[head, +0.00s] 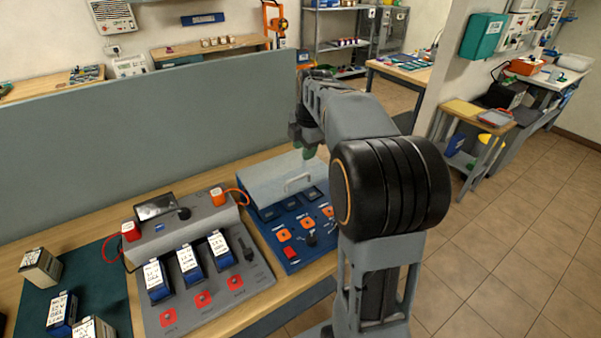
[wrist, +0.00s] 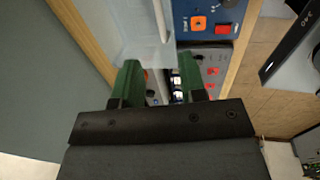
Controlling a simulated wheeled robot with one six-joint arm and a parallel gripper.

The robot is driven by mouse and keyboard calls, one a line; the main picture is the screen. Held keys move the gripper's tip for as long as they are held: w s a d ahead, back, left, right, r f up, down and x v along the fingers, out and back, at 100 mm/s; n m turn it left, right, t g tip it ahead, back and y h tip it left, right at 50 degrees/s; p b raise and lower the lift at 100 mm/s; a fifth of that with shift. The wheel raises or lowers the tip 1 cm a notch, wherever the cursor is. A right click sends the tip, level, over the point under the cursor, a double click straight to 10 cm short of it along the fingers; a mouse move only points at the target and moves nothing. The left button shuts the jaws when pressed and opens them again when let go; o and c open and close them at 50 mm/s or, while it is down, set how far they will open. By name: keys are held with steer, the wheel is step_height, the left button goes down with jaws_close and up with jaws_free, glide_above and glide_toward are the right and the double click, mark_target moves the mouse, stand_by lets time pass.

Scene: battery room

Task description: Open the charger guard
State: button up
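The charger guard (head: 275,176) is a clear, sloping cover with a pale bar handle (head: 298,183) on its front. It lies over the back part of the blue charger panel (head: 287,254), and dark slots show below it. In the wrist view the guard (wrist: 138,30) and its handle (wrist: 160,20) are just beyond the fingertips. My gripper (wrist: 159,82) has two green fingers spread apart, with nothing visible between them. In the head view my gripper (head: 307,145) is above the guard's far right side, partly hidden by my arm. I cannot tell whether it touches the guard.
A grey charger (head: 205,275) with several batteries stands left of the blue panel. Loose batteries (head: 60,312) lie on a dark green mat (head: 95,275). A grey partition (head: 150,135) rises behind the bench. Tiled floor (head: 500,255) is open at the right.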

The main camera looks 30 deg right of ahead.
mark_target(299, 177)
steer(key=f, duration=0.3)
steer(key=w+f, duration=0.1)
steer(key=f, duration=0.3)
steer(key=w+f+p, duration=0.1)
steer(key=f, duration=0.3)
steer(key=shift+w+a, duration=0.1)
steer(key=shift+a, duration=0.05)
steer(key=shift+r, duration=0.1)
jaws_close()
